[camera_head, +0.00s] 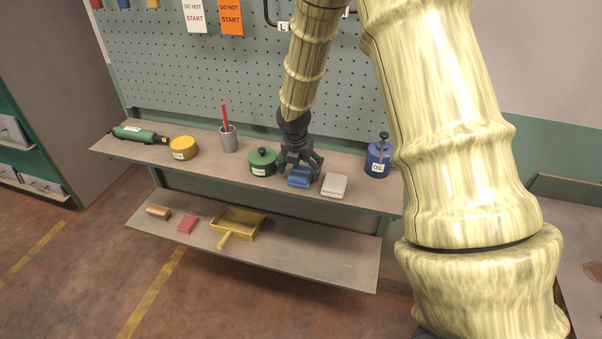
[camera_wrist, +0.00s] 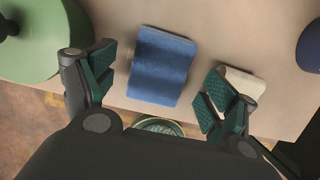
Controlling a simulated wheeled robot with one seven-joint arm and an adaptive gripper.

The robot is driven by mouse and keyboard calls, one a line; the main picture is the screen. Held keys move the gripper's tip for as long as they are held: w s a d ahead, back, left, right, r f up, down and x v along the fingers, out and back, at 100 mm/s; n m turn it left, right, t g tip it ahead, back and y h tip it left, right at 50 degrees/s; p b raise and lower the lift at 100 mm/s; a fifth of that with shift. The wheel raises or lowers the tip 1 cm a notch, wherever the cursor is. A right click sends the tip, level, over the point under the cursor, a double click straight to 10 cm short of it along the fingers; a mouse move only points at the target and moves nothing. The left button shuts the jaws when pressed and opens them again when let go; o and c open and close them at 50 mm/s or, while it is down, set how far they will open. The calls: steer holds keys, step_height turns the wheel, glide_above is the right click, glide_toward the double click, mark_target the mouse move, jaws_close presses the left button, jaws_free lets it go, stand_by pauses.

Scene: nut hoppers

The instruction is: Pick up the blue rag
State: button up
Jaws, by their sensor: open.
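The blue rag (camera_head: 299,177) lies folded on the upper shelf, near its front edge, between the green pot and a pale folded rag. In the wrist view the blue rag (camera_wrist: 161,66) lies in the gap between my gripper's two fingers, beyond the fingertips or level with them; the exact height is hard to tell. My gripper (camera_head: 302,167) is open and points down at the rag in the head view. In the wrist view my gripper (camera_wrist: 161,92) shows both green-padded fingers apart, with no visible contact on the rag.
The green pot (camera_head: 262,161) stands close on the left, the pale rag (camera_head: 334,185) close on the right. A blue oil can (camera_head: 377,160) stands farther right. A grey cup (camera_head: 228,139) and yellow tin (camera_head: 183,148) stand left. The lower shelf (camera_head: 310,265) holds a yellow dustpan (camera_head: 238,223).

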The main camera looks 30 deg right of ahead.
steer(key=shift+x, duration=0.85)
steer(key=shift+f+p, duration=0.25)
steer(key=shift+p, duration=0.1)
steer(key=shift+s, duration=0.1)
steer(key=c, duration=1.1)
